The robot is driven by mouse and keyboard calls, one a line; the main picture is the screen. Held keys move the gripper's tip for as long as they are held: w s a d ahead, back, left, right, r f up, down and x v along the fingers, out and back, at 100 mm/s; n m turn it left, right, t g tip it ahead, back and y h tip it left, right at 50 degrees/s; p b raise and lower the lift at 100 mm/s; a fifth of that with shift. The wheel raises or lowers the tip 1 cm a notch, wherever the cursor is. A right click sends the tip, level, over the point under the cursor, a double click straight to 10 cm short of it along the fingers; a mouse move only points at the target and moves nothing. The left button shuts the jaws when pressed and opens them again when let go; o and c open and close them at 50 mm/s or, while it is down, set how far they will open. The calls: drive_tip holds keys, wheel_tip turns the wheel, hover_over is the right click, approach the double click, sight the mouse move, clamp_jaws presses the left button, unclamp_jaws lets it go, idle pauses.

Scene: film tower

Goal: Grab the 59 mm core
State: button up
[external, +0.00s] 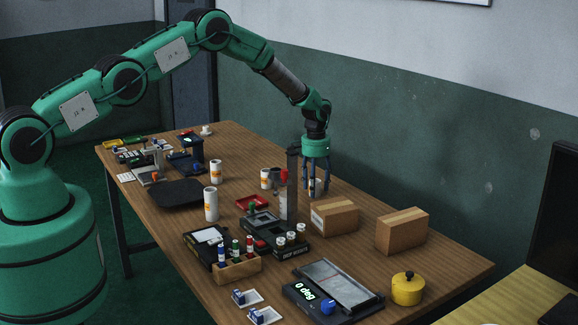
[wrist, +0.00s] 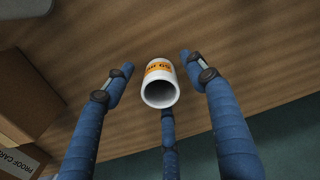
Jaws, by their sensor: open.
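A white hollow core (wrist: 160,86) with an orange label stands on the wooden table in the wrist view. The label appears upside down and seems to read 59 mm. My gripper (wrist: 156,72) has three blue fingers spread around this core, with visible gaps at the left and right fingers. The lower finger is close to the core's rim; whether it touches is unclear. In the external view my gripper (external: 316,184) points down over the table's far side, and the core (external: 317,187) shows partly between its fingers.
Other white cores stand on the table, including a tall one (external: 211,205) and two shorter ones (external: 216,170) (external: 265,179). A dark upright column (external: 292,186) is left of my gripper. Two cardboard boxes (external: 334,217) (external: 402,231) stand to the right, near the wall.

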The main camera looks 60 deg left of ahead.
drive_tip(key=shift+f, duration=0.3)
idle(0.4)
drive_tip(key=c, duration=1.2)
